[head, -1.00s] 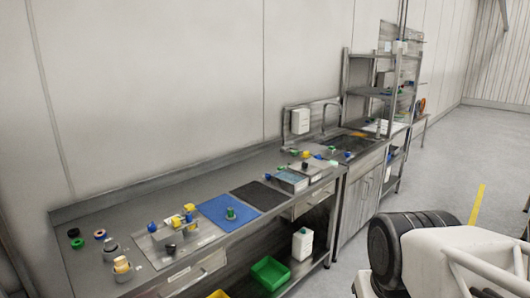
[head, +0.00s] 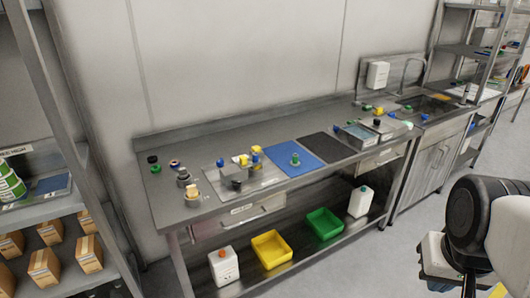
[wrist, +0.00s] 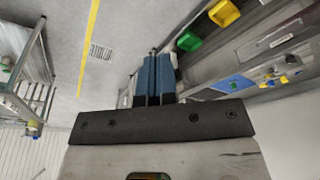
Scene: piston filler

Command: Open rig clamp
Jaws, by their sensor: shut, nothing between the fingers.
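The rig (head: 240,176) stands on a metal plate on the steel bench in the head view, left of the blue mat. It has yellow, blue and dark parts. Which of these is the clamp is too small to tell. In the wrist view, my gripper (wrist: 153,58) has its two blue-grey fingers together, shut and empty. It is over the floor in front of the bench, well apart from the rig. The bench top with the blue mat (wrist: 235,84) shows at the right of the wrist view. The gripper itself is not visible in the head view.
The steel bench (head: 185,140) also holds a blue mat (head: 285,163) and a dark mat (head: 325,147). Yellow (head: 272,250) and green (head: 325,223) bins sit on its lower shelf. A rack with boxes (head: 45,265) stands at the left. The floor in front is open.

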